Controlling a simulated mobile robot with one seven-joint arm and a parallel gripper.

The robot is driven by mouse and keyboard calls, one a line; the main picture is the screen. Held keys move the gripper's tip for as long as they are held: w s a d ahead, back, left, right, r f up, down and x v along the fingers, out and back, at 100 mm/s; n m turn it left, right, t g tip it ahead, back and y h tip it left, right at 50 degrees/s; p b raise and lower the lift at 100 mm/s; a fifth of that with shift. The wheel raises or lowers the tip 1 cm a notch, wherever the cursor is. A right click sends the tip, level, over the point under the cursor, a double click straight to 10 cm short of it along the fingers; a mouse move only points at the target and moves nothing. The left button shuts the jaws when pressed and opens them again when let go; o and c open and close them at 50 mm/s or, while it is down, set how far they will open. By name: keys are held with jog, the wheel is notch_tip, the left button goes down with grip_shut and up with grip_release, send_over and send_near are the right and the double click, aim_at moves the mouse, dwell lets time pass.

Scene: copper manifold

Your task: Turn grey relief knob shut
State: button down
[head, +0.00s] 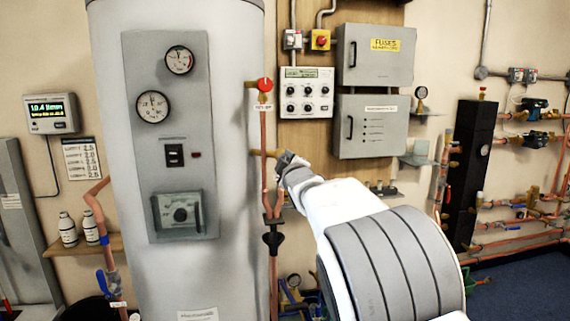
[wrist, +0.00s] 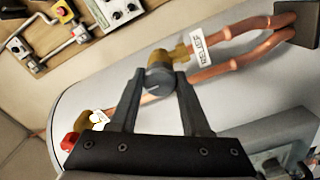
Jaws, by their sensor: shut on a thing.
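The grey relief knob (wrist: 158,77) is a round cap on a brass valve body (wrist: 172,54) on the copper pipe. It sits between the two fingertips of my gripper (wrist: 160,76), which is shut on it. A white tag with dark lettering (wrist: 196,47) hangs beside the valve; it seems to read "RELIEF". There the grey knob cannot be told apart from the fingers.
A black tundish (head: 273,238) is below. The white cylinder (head: 235,200) stands close at left. Grey boxes (head: 372,125) and a control panel (head: 306,92) are on the wall behind.

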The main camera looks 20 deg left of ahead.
jog(key=shift+c, duration=1.9)
grip_release()
jog(key=v, duration=1.7)
jog(key=shift+s+d, duration=0.15)
jog(key=shift+d, duration=0.05)
